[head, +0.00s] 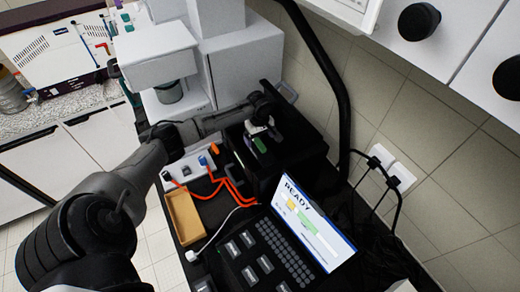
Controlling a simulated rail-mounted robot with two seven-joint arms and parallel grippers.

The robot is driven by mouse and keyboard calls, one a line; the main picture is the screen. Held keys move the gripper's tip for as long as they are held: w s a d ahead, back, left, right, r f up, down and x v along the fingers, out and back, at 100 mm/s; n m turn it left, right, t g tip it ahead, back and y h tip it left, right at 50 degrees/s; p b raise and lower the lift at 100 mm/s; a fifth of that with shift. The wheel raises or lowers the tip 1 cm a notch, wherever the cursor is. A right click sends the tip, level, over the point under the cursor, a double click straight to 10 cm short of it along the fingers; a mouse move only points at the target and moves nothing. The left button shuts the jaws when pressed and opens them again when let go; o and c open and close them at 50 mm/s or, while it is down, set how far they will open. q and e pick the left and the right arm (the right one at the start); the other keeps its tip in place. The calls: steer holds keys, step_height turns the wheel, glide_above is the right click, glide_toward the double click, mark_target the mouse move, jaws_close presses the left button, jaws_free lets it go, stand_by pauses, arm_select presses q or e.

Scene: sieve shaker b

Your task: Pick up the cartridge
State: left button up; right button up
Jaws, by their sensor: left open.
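My left arm reaches in from the lower left. My left gripper (262,131) is open over the top of a black box-shaped unit (300,133). A small green piece (260,145), possibly the cartridge, shows right at the fingertips. It is too small to tell whether the fingers touch it, and the gripper partly hides the spot. My right gripper is not in view.
An open laptop-like device with a READY screen (312,222) stands in front of the black unit. A tan tray (184,216) and orange cables (232,190) lie to its left. A white machine (245,65) stands behind. A tiled wall (450,170) bounds the right.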

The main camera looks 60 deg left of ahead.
mark_target(260, 143)
arm_select(q)
steer(key=f, duration=0.2)
steer(key=f+p, duration=0.1)
steer(key=shift+s+d+f, duration=0.1)
steer(key=shift+d+f, duration=0.2)
steer(key=shift+f, duration=0.8)
